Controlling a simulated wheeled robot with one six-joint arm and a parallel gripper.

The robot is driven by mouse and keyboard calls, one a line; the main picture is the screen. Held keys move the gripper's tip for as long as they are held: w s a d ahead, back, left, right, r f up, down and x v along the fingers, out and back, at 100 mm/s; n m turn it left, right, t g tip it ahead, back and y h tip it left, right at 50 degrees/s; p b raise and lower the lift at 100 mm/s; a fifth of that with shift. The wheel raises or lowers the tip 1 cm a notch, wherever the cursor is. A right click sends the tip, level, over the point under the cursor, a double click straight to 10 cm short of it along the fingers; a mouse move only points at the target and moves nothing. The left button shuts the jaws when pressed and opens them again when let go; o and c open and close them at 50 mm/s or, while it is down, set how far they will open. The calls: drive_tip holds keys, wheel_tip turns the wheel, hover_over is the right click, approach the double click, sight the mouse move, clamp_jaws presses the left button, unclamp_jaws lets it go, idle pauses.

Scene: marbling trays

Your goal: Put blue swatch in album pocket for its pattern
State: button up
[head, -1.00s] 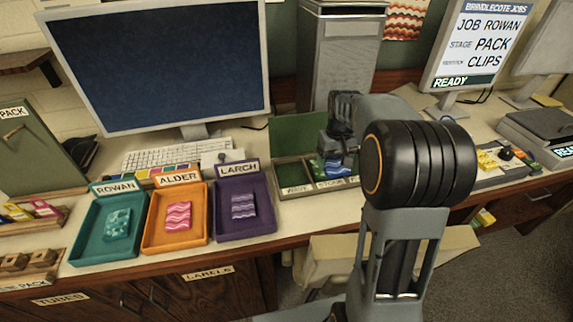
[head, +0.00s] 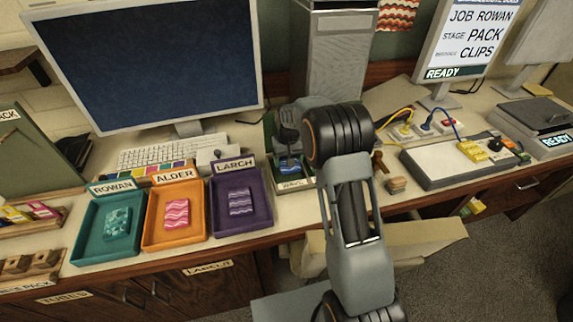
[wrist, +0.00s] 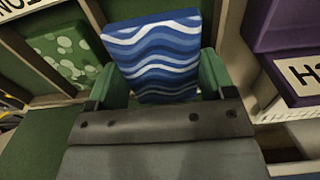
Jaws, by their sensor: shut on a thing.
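The blue swatch (wrist: 155,60) with white and light-blue wavy bands is held in my gripper (wrist: 160,82), between its two green-sided fingers in the wrist view. In the head view the swatch (head: 290,168) shows below my gripper (head: 290,157), at the leftmost pocket of the album (head: 269,130), beside the purple tray. I cannot tell whether the swatch touches the pocket floor. A green spotted swatch (wrist: 65,52) lies in the neighbouring pocket in the wrist view. My arm hides most of the album in the head view.
The purple LARCH tray (head: 264,224) stands close left of the album, then the orange ALDER tray (head: 147,240) and teal ROWAN tray (head: 78,250), each with a swatch. A grey cabinet (head: 335,60) stands behind. A grey board with yellow clips (head: 440,168) lies at right.

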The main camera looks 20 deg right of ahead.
drive_tip(key=shift+w+a+f, duration=0.2)
drive_tip(key=shift+f, duration=1.65)
drive_tip(key=shift+f, duration=0.15)
drive_tip(key=o, duration=0.6)
drive_tip(key=shift+o, duration=0.2)
